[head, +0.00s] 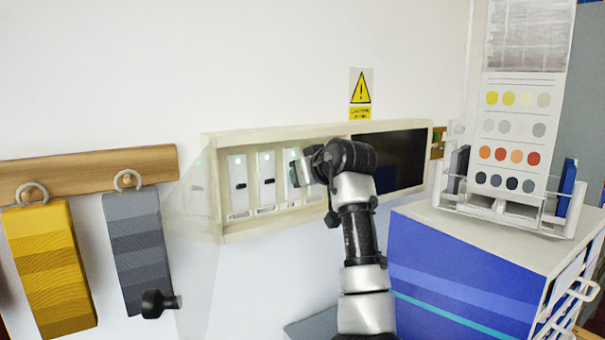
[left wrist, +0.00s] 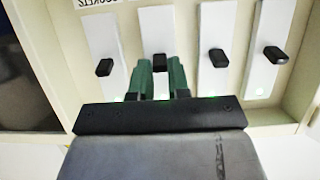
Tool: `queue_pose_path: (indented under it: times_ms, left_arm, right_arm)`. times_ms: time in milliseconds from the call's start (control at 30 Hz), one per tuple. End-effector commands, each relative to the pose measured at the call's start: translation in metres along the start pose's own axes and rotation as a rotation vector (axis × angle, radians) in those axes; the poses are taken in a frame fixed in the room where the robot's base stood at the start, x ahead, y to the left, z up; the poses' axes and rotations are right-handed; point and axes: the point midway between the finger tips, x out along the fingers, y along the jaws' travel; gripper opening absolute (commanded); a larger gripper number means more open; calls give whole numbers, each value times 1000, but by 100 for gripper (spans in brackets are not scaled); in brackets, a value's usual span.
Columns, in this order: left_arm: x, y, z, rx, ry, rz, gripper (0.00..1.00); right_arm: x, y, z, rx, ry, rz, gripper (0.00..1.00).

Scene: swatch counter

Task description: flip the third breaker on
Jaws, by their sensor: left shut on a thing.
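The breaker panel is a cream box (head: 222,235) on the wall with a row of white breakers with black levers. The first breaker (head: 238,170) and second breaker (head: 266,165) show clearly in the head view. The third breaker (head: 291,158) is partly hidden behind my left gripper (head: 302,172). The left wrist view is upside down. There the green fingers of my left gripper (left wrist: 161,75) are closed around the black lever (left wrist: 160,62) of the third breaker (left wrist: 157,30). The fourth breaker (left wrist: 105,35) is beside it. My right gripper is not in view.
A clear cover with a black knob (head: 155,303) stands open left of the panel. A dark screen (head: 408,160) is on the right. Yellow (head: 50,270) and grey (head: 138,240) swatches hang at left. A blue cabinet (head: 450,270) carries a colour card stand at right.

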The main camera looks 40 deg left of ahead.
Motion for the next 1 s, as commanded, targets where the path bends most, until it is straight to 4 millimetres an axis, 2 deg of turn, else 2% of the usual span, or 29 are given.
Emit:
queue_pose_path:
  times_ms: [167,200,367,633,733,867,1000]
  left_arm:
    - [0,0,-1,-1,2,1,0]
    - [0,0,-1,-1,3,1,20]
    - [0,0,-1,-1,2,1,43]
    - [-1,0,0,-1,2,1,43]
    - [-7,1,1,-1,3,3,43]
    - [-27,1,2,-3,4,4,43]
    - [-57,1,3,-3,4,5,43]
  right_arm:
    - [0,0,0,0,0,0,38]
    - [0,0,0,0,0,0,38]
    - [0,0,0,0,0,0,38]
    - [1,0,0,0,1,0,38]
    - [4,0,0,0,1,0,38]
    - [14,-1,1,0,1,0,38]
    - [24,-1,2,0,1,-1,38]
